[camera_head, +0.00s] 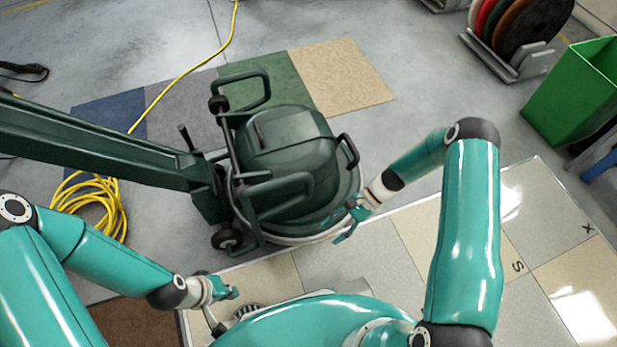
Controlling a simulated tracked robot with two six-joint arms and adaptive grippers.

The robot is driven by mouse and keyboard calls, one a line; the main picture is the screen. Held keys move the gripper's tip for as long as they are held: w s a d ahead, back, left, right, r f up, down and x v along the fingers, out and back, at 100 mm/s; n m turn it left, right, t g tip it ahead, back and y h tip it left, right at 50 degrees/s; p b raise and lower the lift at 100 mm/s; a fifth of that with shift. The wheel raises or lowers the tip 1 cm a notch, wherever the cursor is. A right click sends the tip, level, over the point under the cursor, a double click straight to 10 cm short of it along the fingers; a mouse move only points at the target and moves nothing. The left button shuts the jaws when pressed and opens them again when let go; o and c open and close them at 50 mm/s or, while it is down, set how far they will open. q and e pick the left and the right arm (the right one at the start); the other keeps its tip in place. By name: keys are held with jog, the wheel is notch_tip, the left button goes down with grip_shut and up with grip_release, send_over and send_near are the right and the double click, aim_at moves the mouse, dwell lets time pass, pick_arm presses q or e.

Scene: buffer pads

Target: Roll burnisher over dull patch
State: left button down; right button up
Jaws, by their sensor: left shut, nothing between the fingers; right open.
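The burnisher (288,142) is a dark green machine with a rounded housing, tubular handles and small black wheels. It stands in the upper middle, over the border between grey floor and pale tiles, its long dark green handle column (95,142) reaching left. My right gripper (347,229) is open at the lower right edge of the burnisher's base; I cannot tell whether it touches. My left gripper (229,293) is shut and empty, low and left of centre, apart from the burnisher. Shiny tiles (530,235) lie at right; I cannot pick out the dull patch for sure.
A yellow cable (98,205) lies coiled at left and runs to the top. Coloured carpet squares (345,75) lie behind the burnisher. A rack of round pads (520,25) and a green bin (575,90) stand at upper right. Tiles at right are clear.

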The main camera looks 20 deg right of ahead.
jog(key=w+d+r+m+t+y, duration=0.3)
jog(key=w+d+r+m+y, duration=0.1)
jog(key=w+d+r, duration=0.1)
jog(key=m+t+y+p, duration=0.1)
jog(key=t+y+p, duration=0.1)
jog(key=y, duration=0.1)
send_near(309, 183)
jog(key=w+a, duration=0.1)
jog(key=a, duration=0.2)
jog(key=a+f, duration=0.1)
jog(key=a, duration=0.2)
jog(key=w+a+f, duration=0.1)
jog(key=a, duration=0.2)
jog(key=shift+w+a+f, duration=0.15)
jog(key=shift+w+a, duration=0.1)
jog(key=shift+w, duration=0.05)
grip_shut()
